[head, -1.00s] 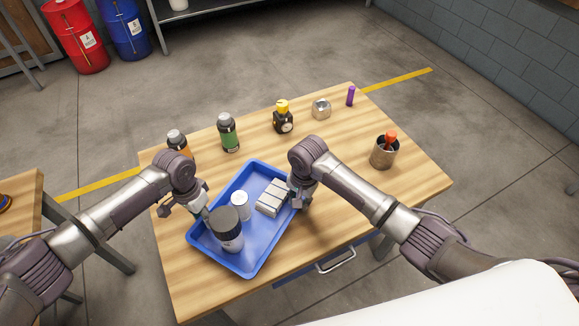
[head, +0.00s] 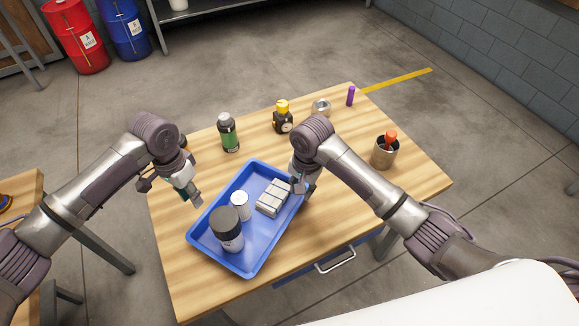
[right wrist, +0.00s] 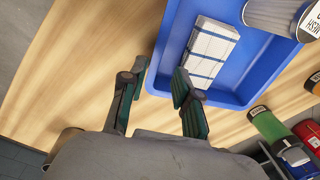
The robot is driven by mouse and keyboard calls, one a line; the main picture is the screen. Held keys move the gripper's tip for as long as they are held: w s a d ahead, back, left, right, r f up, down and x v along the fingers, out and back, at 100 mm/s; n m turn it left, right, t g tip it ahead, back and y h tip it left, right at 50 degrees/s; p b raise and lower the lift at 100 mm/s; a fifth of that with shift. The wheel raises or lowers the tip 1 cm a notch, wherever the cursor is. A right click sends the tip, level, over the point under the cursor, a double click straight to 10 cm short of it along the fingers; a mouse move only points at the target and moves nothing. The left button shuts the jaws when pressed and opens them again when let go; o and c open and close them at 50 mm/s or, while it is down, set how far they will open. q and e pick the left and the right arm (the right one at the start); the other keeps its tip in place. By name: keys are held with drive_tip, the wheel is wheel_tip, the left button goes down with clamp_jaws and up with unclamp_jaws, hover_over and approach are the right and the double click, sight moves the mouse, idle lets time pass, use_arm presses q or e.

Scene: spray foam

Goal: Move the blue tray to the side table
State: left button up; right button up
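The blue tray (head: 264,232) lies on the wooden worktable (head: 190,285). It holds a dark-lidded canister (head: 228,236), a white-lidded can (head: 240,204) and pale boxes (head: 272,197). My left gripper (head: 172,190) is open and empty, raised to the left of the tray and apart from it. My right gripper (head: 302,182) is at the tray's right rim. In the right wrist view its open fingers (right wrist: 157,100) stand on either side of the tray wall (right wrist: 163,50). The side table (head: 28,190) shows partly at the far left.
A floor gap separates the two tables.

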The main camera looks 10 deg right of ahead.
wheel_tip(320, 180, up, 6)
drive_tip(key=shift+s+d+f, duration=0.15)
drive_tip(key=shift+f, duration=0.05)
idle(0.5)
